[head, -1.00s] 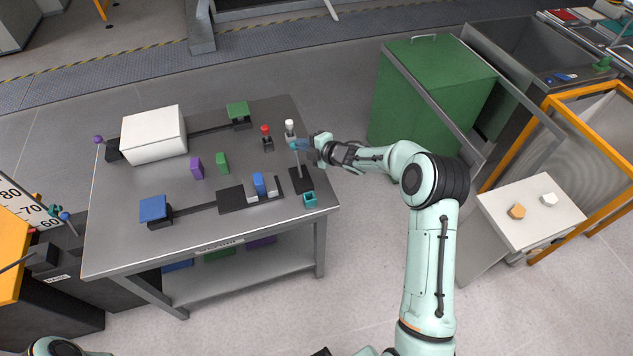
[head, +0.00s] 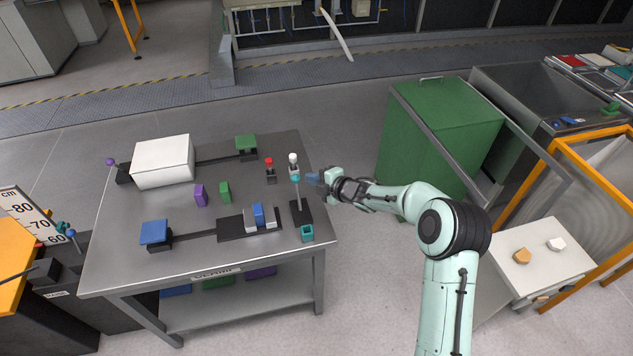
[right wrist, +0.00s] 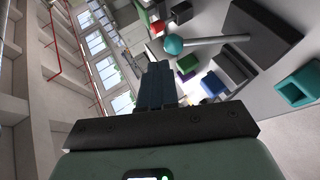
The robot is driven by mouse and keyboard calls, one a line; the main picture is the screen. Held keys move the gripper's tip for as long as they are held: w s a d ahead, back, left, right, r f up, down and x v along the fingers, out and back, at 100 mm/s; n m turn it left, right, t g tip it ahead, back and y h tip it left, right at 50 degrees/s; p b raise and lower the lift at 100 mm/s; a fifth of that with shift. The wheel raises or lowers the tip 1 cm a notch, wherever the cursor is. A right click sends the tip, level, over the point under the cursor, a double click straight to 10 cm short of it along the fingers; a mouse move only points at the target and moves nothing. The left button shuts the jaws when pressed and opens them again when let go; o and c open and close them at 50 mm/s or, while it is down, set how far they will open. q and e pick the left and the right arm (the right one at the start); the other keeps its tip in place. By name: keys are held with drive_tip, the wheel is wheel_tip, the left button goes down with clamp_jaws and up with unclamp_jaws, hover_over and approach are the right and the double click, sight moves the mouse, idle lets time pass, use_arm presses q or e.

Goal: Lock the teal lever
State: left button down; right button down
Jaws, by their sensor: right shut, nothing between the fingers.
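The teal lever has a teal ball knob (head: 296,178) on a thin grey rod. The rod rises nearly upright from a black base (head: 302,212) at the table's right edge. In the right wrist view the teal knob (right wrist: 173,44) and its rod are just beyond the fingers, to the right. My right gripper (head: 312,179) is shut and empty, with its blue fingers pointing left towards the knob. A small gap shows between fingertips and knob. The fingers also show in the right wrist view (right wrist: 160,80). My left gripper is out of view.
A teal hollow block (head: 307,233) sits in front of the lever base. A white-knobbed lever (head: 293,158) and a red-knobbed one (head: 269,162) stand behind. The grey table (head: 130,250) also holds a white box (head: 162,162) and blue, purple and green pieces.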

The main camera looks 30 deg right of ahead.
drive_tip(key=r+v, duration=0.1)
drive_tip(key=v, duration=0.7)
drive_tip(key=shift+d+r, duration=0.25)
drive_tip(key=shift+r, duration=0.3)
